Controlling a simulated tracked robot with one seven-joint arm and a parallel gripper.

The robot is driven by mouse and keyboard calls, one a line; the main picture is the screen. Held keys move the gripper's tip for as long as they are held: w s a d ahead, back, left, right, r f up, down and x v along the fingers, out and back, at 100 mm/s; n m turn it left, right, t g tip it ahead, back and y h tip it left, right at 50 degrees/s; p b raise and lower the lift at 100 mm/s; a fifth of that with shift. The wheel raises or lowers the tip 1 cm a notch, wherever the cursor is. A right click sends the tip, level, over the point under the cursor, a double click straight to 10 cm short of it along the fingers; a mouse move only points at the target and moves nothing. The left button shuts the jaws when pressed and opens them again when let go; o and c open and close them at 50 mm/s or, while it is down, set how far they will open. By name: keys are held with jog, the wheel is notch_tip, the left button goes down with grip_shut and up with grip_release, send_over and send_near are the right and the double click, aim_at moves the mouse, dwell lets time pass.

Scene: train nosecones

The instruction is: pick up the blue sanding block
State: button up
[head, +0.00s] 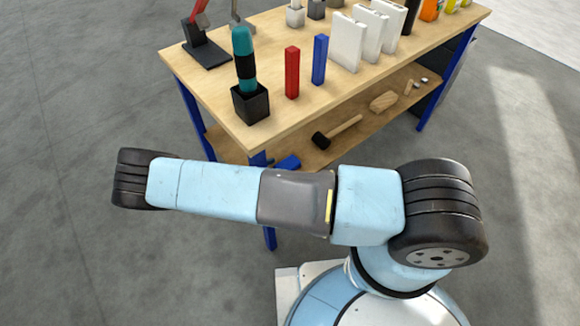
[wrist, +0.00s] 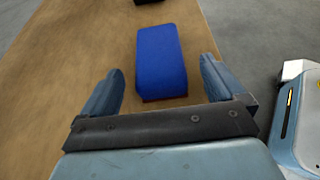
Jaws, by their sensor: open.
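The blue sanding block (wrist: 161,60) lies on a wooden surface in the wrist view, with a thin reddish strip along its near lower edge. In the head view a blue block (head: 287,163) shows on the lower shelf, partly hidden by my arm. My gripper (wrist: 159,68) is open and empty, with one finger on each side of the block's near part in the picture. I see no contact, and the height gap between the fingers and the block is hard to tell. The gripper itself is hidden in the head view.
A mallet (head: 337,132) lies on the lower shelf (head: 228,148) beside the blue block. Above is the workbench top (head: 285,122), with a black holder (head: 250,103), a red block (head: 292,72), another blue block (head: 319,59) and white pieces. A blue bench leg (head: 269,237) stands near my arm.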

jog(key=x, duration=0.4)
jog(key=shift+w+f, duration=0.15)
jog(key=shift+w, duration=0.05)
jog(key=shift+c, duration=0.2)
jog(key=c, duration=1.1)
